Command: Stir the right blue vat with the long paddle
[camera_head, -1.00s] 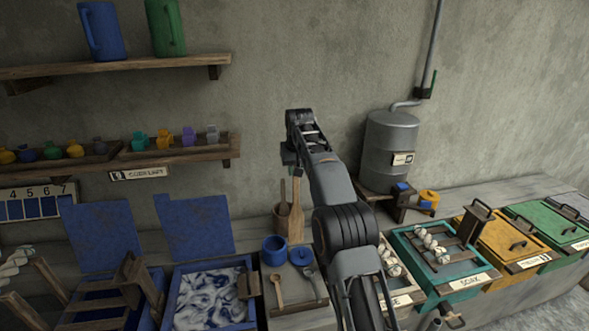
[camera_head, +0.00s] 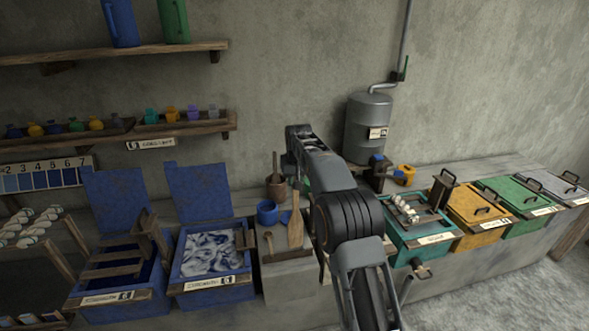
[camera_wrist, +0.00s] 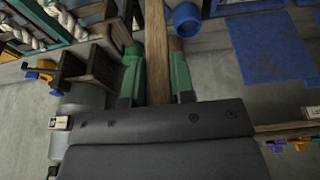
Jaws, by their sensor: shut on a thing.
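My gripper is mostly hidden behind my arm in the head view, where a bit of green finger shows. In the wrist view its two green fingers (camera_wrist: 157,82) are shut on the wooden long paddle (camera_wrist: 157,35), which runs between them. In the head view the paddle (camera_head: 296,228) shows just left of my arm, roughly upright, its wider end low in front of the small bench. I cannot tell whether it touches the bench. The right blue vat (camera_head: 212,285) stands open to the left of the paddle, with swirled white and blue-grey liquid (camera_head: 212,250).
A blue lid (camera_head: 198,193) stands raised behind the vat. The other blue vat (camera_head: 118,300) has a wooden rack over it. A blue pot (camera_head: 267,213), wooden crock (camera_head: 277,189) and spoon (camera_head: 267,243) are on the bench. Teal, yellow (camera_head: 470,212) and green vats stand right.

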